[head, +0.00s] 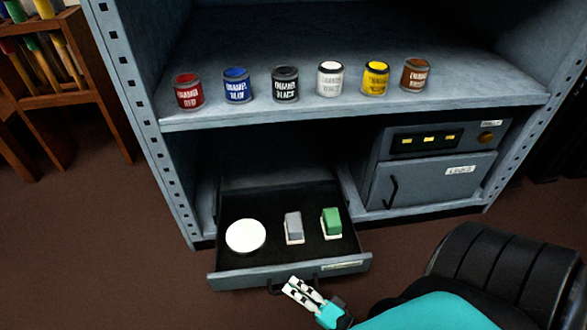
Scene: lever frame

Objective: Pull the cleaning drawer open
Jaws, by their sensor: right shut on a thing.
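The cleaning drawer (232,279) stands pulled out from the lower left bay of the grey metal cabinet, with its dark inside showing. In it lie a round white disc (246,236), a grey block on a white base (293,227) and a green block on a white base (332,222). My right gripper (292,288) is at the drawer's front, shut on the dark drawer handle (276,290). The gripper's fingers partly hide the handle. My left gripper is not in view.
Several enamel cans, such as the black one (285,84), stand on the cabinet shelf (330,108) above. A grey unit with a closed door (428,181) sits right of the drawer. A wooden rack (60,100) stands at left. The brown floor in front of the drawer is clear at left.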

